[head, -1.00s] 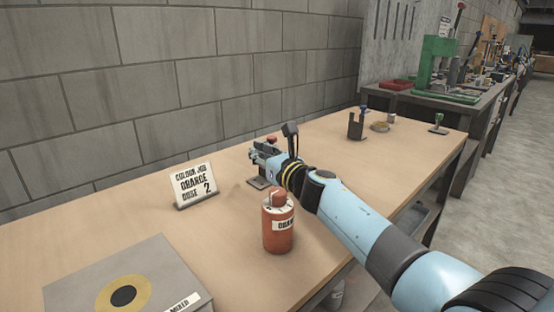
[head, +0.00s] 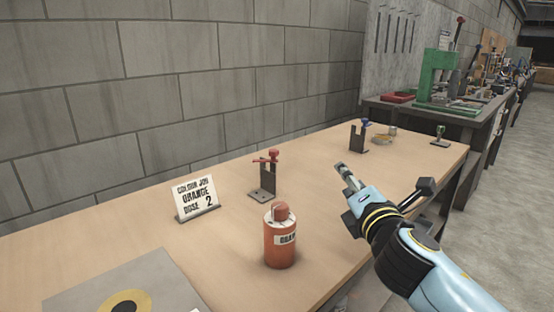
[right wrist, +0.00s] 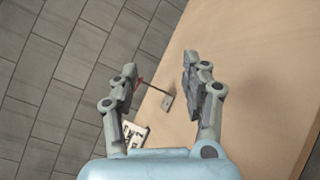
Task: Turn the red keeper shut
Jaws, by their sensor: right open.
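The red keeper (head: 266,158) sits on top of a dark upright bracket (head: 262,182) on the wooden bench, left of my right gripper. A red knob stands at its right end. In the right wrist view the bracket's base plate (right wrist: 167,103) shows between the fingers, with a bit of red (right wrist: 139,82) partly hidden behind the left finger. My right gripper (head: 342,168) is open and empty, over the bench to the right of the bracket and apart from it. My left gripper is not in view.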

